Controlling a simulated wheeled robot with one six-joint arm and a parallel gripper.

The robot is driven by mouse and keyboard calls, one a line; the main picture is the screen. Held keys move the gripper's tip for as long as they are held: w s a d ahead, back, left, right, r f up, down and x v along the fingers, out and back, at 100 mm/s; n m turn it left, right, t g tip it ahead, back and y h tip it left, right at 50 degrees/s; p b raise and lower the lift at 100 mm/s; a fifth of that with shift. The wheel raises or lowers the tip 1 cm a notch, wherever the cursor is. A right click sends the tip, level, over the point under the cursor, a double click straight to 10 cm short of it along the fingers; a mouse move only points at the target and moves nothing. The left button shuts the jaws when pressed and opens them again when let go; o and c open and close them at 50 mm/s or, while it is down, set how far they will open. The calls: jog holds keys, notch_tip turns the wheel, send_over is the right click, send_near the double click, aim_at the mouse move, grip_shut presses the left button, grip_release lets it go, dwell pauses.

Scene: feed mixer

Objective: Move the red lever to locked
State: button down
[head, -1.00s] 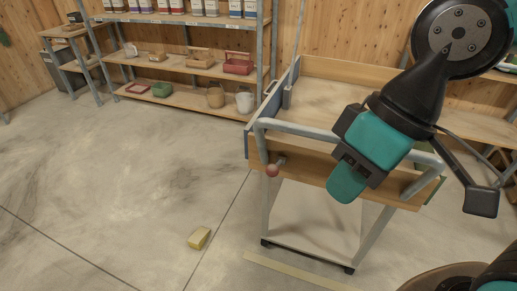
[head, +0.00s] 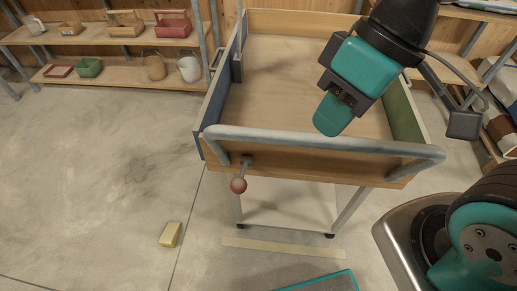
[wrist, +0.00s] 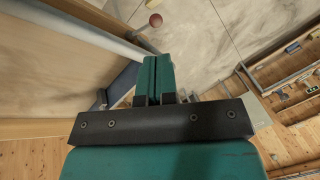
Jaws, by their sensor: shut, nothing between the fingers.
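The red lever shows as a round red knob (head: 238,185) on a short metal stem at the front left of a wooden cart (head: 300,160), below its grey push bar. In the wrist view the knob (wrist: 155,20) is past my fingertips, near the top. My gripper (head: 328,128) is shut and empty, above the cart's tray near the push bar, to the right of and above the knob. In the wrist view my gripper (wrist: 155,62) has its teal fingers together, apart from the knob. No locked marking is legible.
The grey push bar (head: 330,143) runs across the cart's front between my gripper and the knob. A yellow block (head: 170,234) lies on the floor, left of a pale strip (head: 283,249). Shelves with boxes and pots stand at the back left.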

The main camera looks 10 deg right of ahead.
aim_at(242, 178)
jog(key=w+a+f+n+g+y+p, duration=0.15)
jog(key=w+f+g, duration=0.3)
jog(key=w, duration=0.65)
jog(key=w+f+n+y, duration=0.1)
jog(key=f, duration=0.2)
jog(key=w+d+f+g+y, duration=0.1)
jog(key=w+f, duration=0.1)
jog(key=f, duration=0.1)
jog(key=w+d+f+n+g+y, duration=0.1)
jog(key=w+f, duration=0.1)
jog(key=f, duration=0.2)
jog(key=shift+w+f+n+y+p, duration=0.1)
jog(key=shift+w+n+y+p, duration=0.05)
jog(key=shift+n+y+p, duration=0.15)
jog(key=shift+a, duration=0.15)
jog(key=p+x, duration=0.3)
jog(key=x, duration=1.1)
